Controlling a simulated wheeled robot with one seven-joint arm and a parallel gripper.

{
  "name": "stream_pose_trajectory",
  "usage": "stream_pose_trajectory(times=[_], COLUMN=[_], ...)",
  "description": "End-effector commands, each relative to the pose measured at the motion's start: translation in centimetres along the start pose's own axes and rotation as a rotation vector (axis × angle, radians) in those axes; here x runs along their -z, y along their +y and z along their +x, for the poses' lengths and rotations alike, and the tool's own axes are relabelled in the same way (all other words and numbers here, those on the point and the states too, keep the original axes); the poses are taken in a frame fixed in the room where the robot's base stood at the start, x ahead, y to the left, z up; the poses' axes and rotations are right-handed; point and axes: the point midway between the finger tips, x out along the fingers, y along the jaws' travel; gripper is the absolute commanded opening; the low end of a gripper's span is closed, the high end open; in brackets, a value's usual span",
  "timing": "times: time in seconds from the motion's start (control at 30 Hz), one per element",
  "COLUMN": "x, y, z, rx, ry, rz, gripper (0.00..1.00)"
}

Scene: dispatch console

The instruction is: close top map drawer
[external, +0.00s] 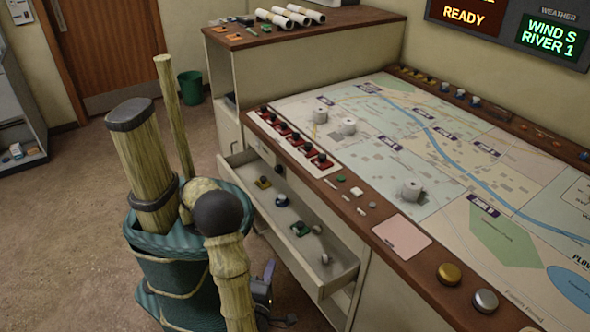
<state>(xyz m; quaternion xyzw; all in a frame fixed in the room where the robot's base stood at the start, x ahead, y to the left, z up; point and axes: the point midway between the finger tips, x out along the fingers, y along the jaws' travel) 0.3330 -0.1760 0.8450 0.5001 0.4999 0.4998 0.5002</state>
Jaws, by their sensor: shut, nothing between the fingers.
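My gripper (289,320) is low in front of the drawer, near the bottom of the picture, partly hidden behind my arm. Its fingers are small and dark here, and it appears shut and empty. I cannot tell whether it touches the drawer front.
The map console (390,238) has a wooden rim with red switches (290,139) and knobs above the drawer. A cabinet (290,75) bearing rolled maps (283,20) stands behind. A green bin (190,87) stands by the door. The carpet (85,200) to the left is clear.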

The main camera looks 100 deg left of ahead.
Motion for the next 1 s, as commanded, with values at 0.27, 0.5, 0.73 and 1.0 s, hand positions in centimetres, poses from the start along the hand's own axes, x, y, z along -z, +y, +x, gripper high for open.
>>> stream_pose_trajectory(times=[0.27,0.5,0.73,1.0], x=[0.1,0.0,0.0,0.0], y=[-8.5,-15.3,-16.1,-16.0], z=[0.1,0.0,0.0,0.5], rx=[-0.006,-0.002,0.000,-0.001], ry=[0.000,0.000,0.001,0.001], rz=[0.004,0.000,-0.001,0.000], gripper=[0.00,0.00,0.00,0.00])
